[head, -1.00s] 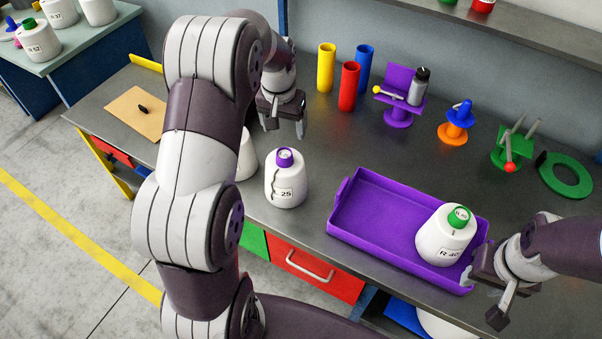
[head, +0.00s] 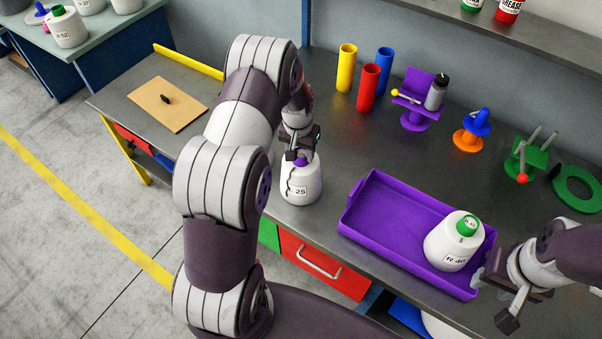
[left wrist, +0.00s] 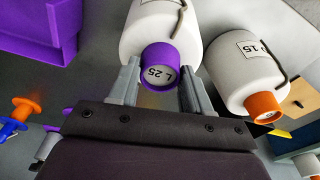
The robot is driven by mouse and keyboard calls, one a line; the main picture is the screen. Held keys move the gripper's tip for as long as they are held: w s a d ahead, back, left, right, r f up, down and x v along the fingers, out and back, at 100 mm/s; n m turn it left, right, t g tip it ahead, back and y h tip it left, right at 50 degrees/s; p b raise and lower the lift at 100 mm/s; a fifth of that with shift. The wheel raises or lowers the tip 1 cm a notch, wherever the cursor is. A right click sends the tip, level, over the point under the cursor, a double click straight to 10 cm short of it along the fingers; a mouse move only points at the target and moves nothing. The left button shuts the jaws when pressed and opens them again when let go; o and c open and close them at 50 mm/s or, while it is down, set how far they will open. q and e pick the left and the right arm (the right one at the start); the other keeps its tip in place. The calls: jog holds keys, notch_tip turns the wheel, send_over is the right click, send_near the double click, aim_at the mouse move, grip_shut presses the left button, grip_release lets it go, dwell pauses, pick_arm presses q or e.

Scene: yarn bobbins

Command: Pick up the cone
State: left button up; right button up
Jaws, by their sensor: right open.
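A white cone with a purple top (head: 301,187), its label ending in 25, stands upright on the grey bench. My left gripper (head: 299,160) is over it, pointing down. In the left wrist view, the purple top (left wrist: 158,66) marked L 25 sits between the two spread fingers (left wrist: 159,82), which look open with narrow gaps beside it. Another white cone with a green top (head: 452,242) stands in the purple tray (head: 385,250). My right gripper (head: 494,300) is open and empty at the tray's right end.
In the left wrist view, a white cone with an orange top (left wrist: 250,75) stands close beside the purple-topped one; my arm hides it in the head view. Yellow, red (head: 368,88) and blue tubes and a purple stand (head: 416,100) are at the back. Bench space between is clear.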

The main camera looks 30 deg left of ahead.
pick_arm(q)
grip_shut()
jog(key=shift+w+r, duration=0.1)
jog(key=shift+r+b, duration=0.3)
jog(key=shift+r, duration=0.2)
jog(key=shift+r+b, duration=0.5)
jog(key=shift+r, duration=0.9)
jog(key=w+d+r+b, duration=0.2)
jog(key=d+r, duration=0.5)
jog(key=d, duration=0.4)
jog(key=shift+d+b, duration=0.25)
jog(key=shift+b, duration=0.3)
jog(key=shift+r, duration=0.1)
